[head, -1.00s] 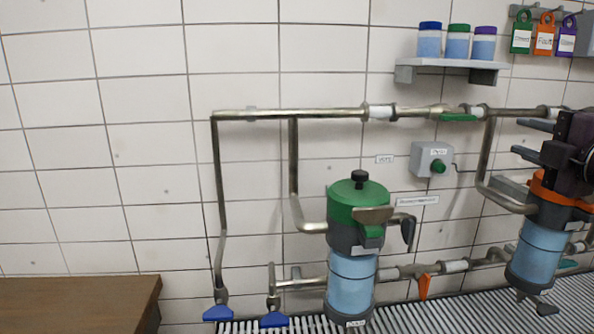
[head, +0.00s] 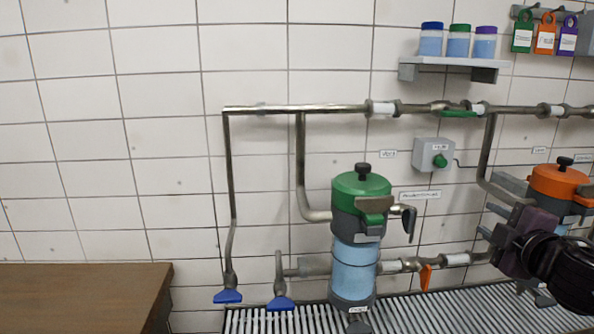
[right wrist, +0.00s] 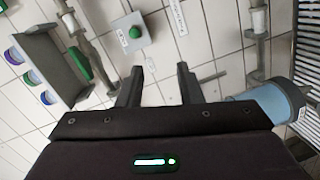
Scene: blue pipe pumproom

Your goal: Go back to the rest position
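My right gripper (head: 489,221) is at the right of the head view, in front of the orange-topped filter housing (head: 560,182). In the right wrist view its two fingers (right wrist: 160,82) stand apart with nothing between them, so it is open and empty. The fingers appear clear of the pipes and the wall. The arm behind it hides much of the lower part of the orange-topped housing. My left gripper is not in either view.
A green-topped filter housing (head: 361,205) stands mid-view on the pipework. A grey box with a green button (head: 433,155) and a shelf (head: 450,65) with three jars are on the wall. A grating (head: 290,320) runs below; a brown tabletop (head: 80,295) is at lower left.

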